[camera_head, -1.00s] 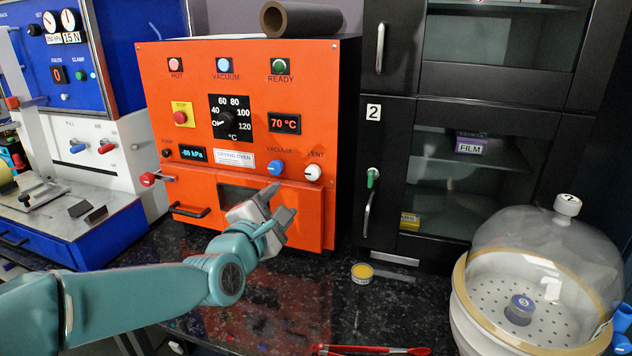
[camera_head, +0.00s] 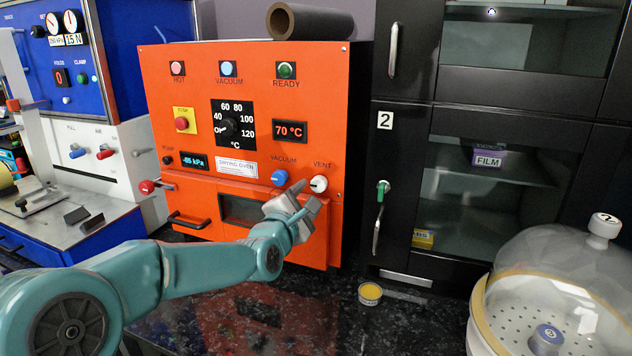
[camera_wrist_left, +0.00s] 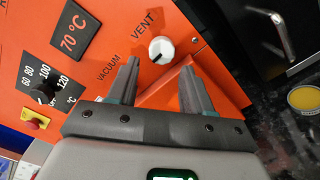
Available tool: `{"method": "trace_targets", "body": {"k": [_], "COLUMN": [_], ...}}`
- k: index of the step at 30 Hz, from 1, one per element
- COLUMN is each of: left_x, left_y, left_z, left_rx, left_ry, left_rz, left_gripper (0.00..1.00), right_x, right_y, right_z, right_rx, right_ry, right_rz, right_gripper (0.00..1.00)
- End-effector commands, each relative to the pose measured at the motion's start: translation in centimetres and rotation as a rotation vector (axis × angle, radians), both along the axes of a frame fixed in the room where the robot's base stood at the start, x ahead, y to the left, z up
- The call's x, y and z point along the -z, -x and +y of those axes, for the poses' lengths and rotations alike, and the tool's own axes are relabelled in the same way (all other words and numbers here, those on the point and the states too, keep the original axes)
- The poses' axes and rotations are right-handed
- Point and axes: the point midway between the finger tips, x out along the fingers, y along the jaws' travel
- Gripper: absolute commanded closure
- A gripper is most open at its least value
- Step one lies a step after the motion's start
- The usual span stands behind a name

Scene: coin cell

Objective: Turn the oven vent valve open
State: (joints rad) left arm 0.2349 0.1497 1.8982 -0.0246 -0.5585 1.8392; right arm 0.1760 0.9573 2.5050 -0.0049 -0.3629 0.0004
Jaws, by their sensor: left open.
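The orange drying oven (camera_head: 260,100) stands at the middle of the counter. Its white round vent knob (camera_head: 318,184) sits under the VENT label at the panel's right side, and it also shows in the left wrist view (camera_wrist_left: 161,49). A blue vacuum knob (camera_head: 279,177) is just left of it. My left gripper (camera_head: 309,196) is open, just below and in front of the vent knob. In the left wrist view, my left fingers (camera_wrist_left: 158,85) point at the panel with the vent knob beyond and between their tips. Nothing is between the fingers. My right gripper is not in view.
A glass dome (camera_head: 560,285) stands on a perforated base at the right. A small yellow-topped tin (camera_head: 370,293) lies on the dark counter in front of the black cabinet (camera_head: 395,250). The oven door has a dark handle (camera_head: 188,220) at lower left.

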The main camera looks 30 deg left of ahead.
Motion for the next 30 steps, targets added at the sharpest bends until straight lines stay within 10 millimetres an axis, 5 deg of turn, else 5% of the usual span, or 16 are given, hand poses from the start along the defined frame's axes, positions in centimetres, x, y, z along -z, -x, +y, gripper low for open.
{"method": "trace_targets", "body": {"k": [9,20,25,30], "left_x": [0.0,0.1,0.1,0.1], "left_y": [-5.5,-6.4,-6.3,-6.3], "left_z": [1.3,1.5,1.5,1.5], "left_rx": [0.000,0.001,0.000,0.000], "left_ry": [0.001,0.000,0.000,-0.003], "left_rz": [0.002,0.001,0.001,0.002], "left_gripper": [0.50,0.50,0.91,0.91], "right_x": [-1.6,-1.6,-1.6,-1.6], "right_y": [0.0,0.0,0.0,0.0], "right_z": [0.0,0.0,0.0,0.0], "right_rx": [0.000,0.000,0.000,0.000], "right_ry": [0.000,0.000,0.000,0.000], "right_rz": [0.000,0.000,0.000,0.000], "right_gripper": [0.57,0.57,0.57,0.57]}}
